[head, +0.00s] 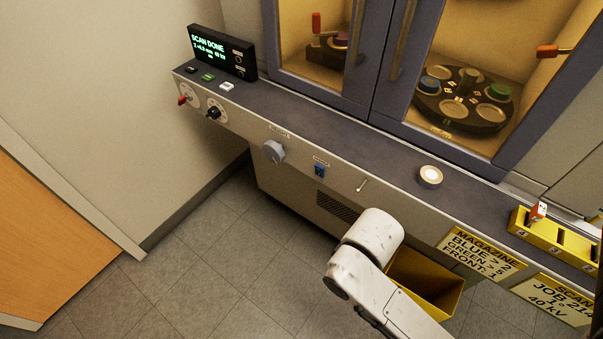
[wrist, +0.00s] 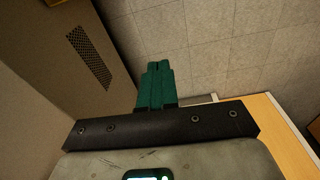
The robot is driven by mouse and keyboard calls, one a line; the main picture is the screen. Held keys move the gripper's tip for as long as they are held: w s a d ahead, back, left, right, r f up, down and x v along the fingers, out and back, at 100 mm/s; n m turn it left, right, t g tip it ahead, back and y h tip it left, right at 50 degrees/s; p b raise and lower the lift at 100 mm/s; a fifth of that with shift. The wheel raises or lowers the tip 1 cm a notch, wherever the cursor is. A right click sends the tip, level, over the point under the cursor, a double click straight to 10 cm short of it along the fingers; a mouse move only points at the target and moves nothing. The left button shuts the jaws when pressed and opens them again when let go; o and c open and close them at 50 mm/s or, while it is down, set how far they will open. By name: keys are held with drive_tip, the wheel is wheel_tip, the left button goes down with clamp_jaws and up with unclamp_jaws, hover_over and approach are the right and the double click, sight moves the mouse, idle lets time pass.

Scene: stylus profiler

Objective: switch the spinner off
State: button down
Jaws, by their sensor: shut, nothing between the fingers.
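A small blue switch (head: 319,170) sits on the front face of the machine in the head view, under a small label too small to read for certain. A round grey knob (head: 273,151) is to its left, also under a small label. I cannot read which one is marked for the spinner. Behind the glass, a dark round carousel (head: 459,113) holds several round pieces. My gripper (wrist: 157,66) shows in the wrist view with its green fingers together and nothing between them. It is apart from the machine's front. In the head view my arm hides it.
A display (head: 221,52) reads "SCAN DONE". Red and black levers (head: 198,106) are below it. A short pale lever (head: 362,185) is right of the switch. A yellow bin (head: 428,282) is beside my arm. A white-topped roll (head: 430,176) lies on the ledge. Floor at left is clear.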

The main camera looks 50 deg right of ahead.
drive_tip(key=h+b, duration=1.7)
drive_tip(key=h, duration=0.2)
approach(320, 170)
drive_tip(key=a+f, duration=0.1)
drive_tip(key=a, duration=0.6)
drive_tip(key=shift+a+f+n, duration=0.1)
drive_tip(key=shift+n, duration=0.3)
drive_tip(key=d, duration=0.4)
drive_tip(key=d+r, duration=0.1)
drive_tip(key=d, duration=0.9)
drive_tip(key=shift+w+r, duration=0.25)
drive_tip(key=shift+r, duration=0.05)
